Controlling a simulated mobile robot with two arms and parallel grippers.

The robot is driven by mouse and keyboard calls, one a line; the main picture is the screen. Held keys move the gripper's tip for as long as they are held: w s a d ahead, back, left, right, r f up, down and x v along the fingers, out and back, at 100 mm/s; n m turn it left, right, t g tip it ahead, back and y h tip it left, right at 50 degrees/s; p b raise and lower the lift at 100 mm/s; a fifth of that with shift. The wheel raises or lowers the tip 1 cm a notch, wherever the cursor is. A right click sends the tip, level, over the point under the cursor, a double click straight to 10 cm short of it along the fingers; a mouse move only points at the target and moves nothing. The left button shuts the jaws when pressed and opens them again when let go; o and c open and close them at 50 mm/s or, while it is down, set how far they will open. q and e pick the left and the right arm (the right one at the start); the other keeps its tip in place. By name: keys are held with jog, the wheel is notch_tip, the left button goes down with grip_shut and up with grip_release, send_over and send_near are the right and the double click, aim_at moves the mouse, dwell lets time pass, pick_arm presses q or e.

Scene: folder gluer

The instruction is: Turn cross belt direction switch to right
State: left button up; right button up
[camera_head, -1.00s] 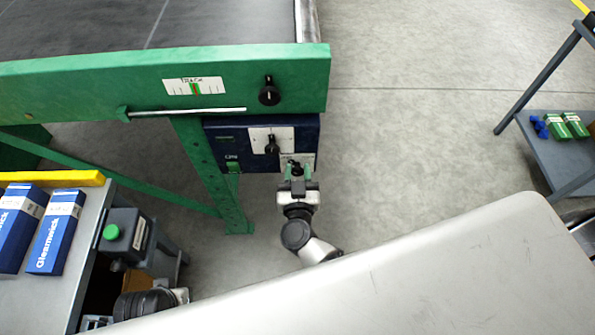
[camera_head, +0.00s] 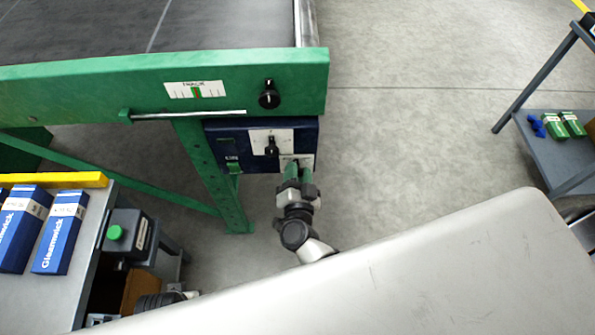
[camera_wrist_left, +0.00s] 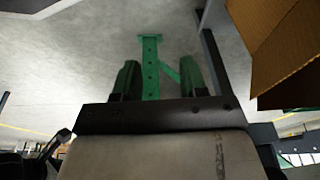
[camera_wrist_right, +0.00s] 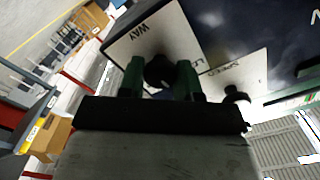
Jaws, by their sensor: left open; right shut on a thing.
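A dark blue control box (camera_head: 222,150) hangs under the green machine beam. On its face is a white plate with a black knob (camera_head: 271,146). A second, lower white plate sits at its right end, where my right gripper (camera_head: 297,168) reaches up. In the right wrist view the green fingers (camera_wrist_right: 160,80) are shut on a black knob (camera_wrist_right: 158,70) on a white plate lettered "WAY" (camera_wrist_right: 140,32). Which way that knob points is hidden by the fingers. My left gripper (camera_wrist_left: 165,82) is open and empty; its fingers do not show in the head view.
A black knob (camera_head: 269,94) and a scale (camera_head: 195,90) sit on the green beam (camera_head: 70,85). A table with blue cartons (camera_head: 60,232) and a green-button box (camera_head: 115,233) stands at left. A shelf (camera_head: 560,150) is at right. The floor between is clear.

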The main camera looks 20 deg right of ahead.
jog(key=m, duration=0.4)
jog(key=m+b, duration=0.1)
jog(key=m, duration=0.3)
jog(key=shift+s+f, duration=0.1)
jog(key=shift+f, duration=0.1)
pick_arm(q)
jog(key=w+v, duration=0.1)
jog(key=v, duration=0.5)
jog(key=shift+w+r+b, duration=0.25)
jog(key=shift+r+b, duration=0.15)
jog(key=shift+b, duration=0.05)
pick_arm(e)
jog(key=shift+m, duration=1.2)
jog(key=o, duration=0.9)
